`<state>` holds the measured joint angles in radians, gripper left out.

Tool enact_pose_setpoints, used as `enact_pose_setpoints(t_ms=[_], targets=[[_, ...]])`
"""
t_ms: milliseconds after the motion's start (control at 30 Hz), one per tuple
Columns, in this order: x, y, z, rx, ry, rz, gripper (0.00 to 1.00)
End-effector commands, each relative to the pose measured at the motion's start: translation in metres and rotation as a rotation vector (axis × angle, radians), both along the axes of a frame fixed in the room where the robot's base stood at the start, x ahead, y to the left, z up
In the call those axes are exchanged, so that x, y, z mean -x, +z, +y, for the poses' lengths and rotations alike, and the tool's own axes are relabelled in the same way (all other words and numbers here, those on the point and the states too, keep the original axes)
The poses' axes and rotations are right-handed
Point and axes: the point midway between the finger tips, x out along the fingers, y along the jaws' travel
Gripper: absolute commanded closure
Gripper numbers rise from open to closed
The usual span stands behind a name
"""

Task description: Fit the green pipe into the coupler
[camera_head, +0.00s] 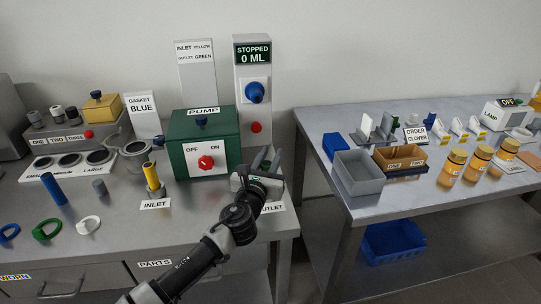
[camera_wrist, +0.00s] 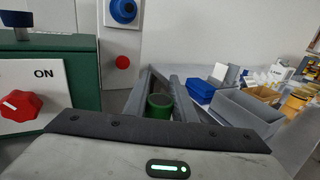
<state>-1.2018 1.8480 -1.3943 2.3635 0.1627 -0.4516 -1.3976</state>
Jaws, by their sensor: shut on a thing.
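My gripper (camera_head: 265,163) is at the right front of the pump, above the outlet label (camera_head: 272,208). In the wrist view its fingers are shut on the green pipe (camera_wrist: 159,108), whose round open top shows between them. The pipe looks roughly upright. The outlet coupler is hidden behind my gripper and arm, so I cannot tell whether the pipe's lower end is in it. The yellow pipe (camera_head: 151,176) stands upright in the inlet coupler (camera_head: 155,193), left of the pump.
The green pump box (camera_head: 205,137) with a red knob (camera_head: 206,162) is close left of my gripper. A second table (camera_head: 400,195) with bins stands right, across a gap.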

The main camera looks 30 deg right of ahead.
Motion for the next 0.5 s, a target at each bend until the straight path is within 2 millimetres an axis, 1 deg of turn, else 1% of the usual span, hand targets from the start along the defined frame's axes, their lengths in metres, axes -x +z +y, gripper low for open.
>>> enact_pose_setpoints(t_ms=[500], targets=[[0.0,-0.014,0.0,-0.001,0.0,-0.001,1.0]])
